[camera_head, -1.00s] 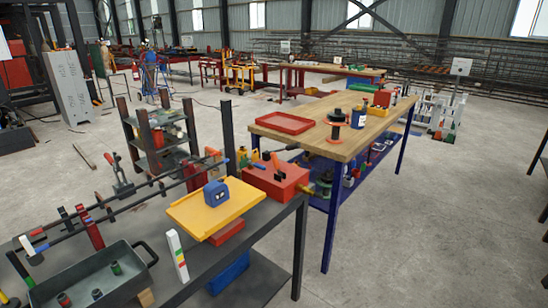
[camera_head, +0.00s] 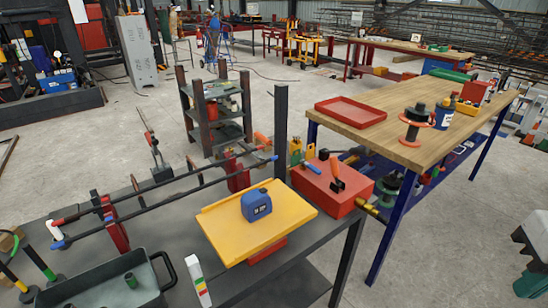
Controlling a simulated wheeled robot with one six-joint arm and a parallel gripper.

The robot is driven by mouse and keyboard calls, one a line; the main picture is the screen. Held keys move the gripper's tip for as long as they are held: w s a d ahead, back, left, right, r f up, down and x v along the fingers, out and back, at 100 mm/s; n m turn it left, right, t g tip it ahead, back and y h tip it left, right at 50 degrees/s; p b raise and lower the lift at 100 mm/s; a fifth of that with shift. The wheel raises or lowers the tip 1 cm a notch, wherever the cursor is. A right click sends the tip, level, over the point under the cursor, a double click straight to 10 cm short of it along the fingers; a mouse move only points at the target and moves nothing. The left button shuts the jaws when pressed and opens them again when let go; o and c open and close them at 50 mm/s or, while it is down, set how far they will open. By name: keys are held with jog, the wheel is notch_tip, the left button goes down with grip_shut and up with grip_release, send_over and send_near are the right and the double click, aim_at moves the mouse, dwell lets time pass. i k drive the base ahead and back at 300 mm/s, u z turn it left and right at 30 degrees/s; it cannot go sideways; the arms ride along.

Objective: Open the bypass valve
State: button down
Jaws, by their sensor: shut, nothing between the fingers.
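No part is plainly marked as the bypass valve. A red box (camera_head: 325,191) sits at the right end of the dark bench. My gripper is not in view.
Long bars and a grey tray (camera_head: 165,262) are at left. A dark post (camera_head: 281,130) stands behind. A wooden-topped table (camera_head: 440,108) is at right.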

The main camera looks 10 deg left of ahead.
aim_at(313, 169)
jog(key=u, duration=0.3)
jog(key=i, duration=0.5)
jog(key=u, duration=0.3)
jog(key=k, duration=0.35)
jog(key=u, duration=0.55)
jog(key=i, duration=0.5)
jog(key=z, duration=0.65)
